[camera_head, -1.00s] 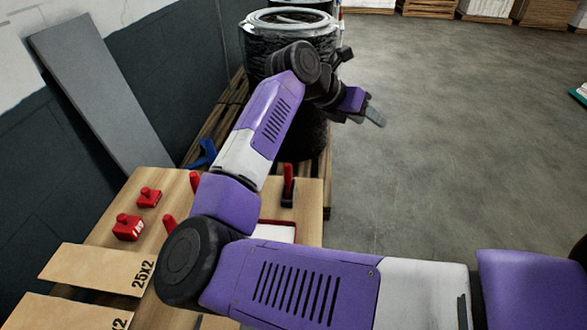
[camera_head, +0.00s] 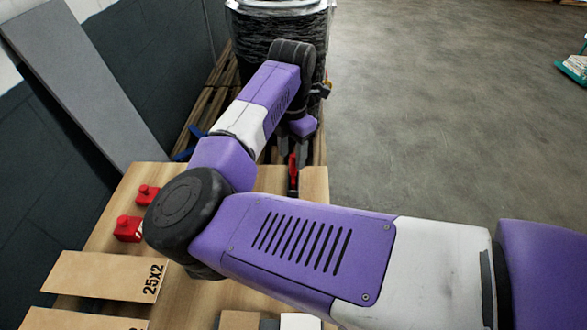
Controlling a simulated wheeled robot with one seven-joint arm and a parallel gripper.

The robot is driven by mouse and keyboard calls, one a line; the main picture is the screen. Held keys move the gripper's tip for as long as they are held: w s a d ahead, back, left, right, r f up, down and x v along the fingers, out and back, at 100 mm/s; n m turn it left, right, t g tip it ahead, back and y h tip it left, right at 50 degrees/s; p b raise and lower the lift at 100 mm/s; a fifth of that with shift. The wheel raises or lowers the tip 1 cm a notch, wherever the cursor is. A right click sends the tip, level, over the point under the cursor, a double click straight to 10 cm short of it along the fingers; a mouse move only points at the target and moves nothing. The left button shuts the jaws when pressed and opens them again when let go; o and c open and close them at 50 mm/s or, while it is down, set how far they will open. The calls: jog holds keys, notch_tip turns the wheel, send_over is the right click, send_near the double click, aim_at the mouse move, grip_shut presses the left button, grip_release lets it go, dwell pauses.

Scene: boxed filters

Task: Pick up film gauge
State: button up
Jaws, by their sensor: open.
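A small red and black tool (camera_head: 293,178), perhaps the film gauge, stands near the far right edge of the wooden table (camera_head: 262,182). I cannot tell for certain that it is the gauge. My gripper (camera_head: 292,154) points down over the tool with its two dark fingers apart, one on each side of its top in this view. Whether the fingers touch it is too small to tell. My arm hides the middle of the table.
Two red blocks with knobs (camera_head: 128,229) (camera_head: 147,194) sit at the table's left. Cardboard boxes (camera_head: 105,276) marked 25X2 lie in front. A wrapped drum (camera_head: 250,45) stands behind the table. A grey panel (camera_head: 75,85) leans on the wall.

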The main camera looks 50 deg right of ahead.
aim_at(293, 167)
jog(key=f, duration=0.1)
jog(key=f+p, duration=0.1)
jog(key=f, duration=0.1)
jog(key=shift+s+a+f, duration=0.15)
jog(key=shift+s+f, duration=0.05)
jog(key=shift+s, duration=0.15)
jog(key=shift+f, duration=0.5)
grip_shut()
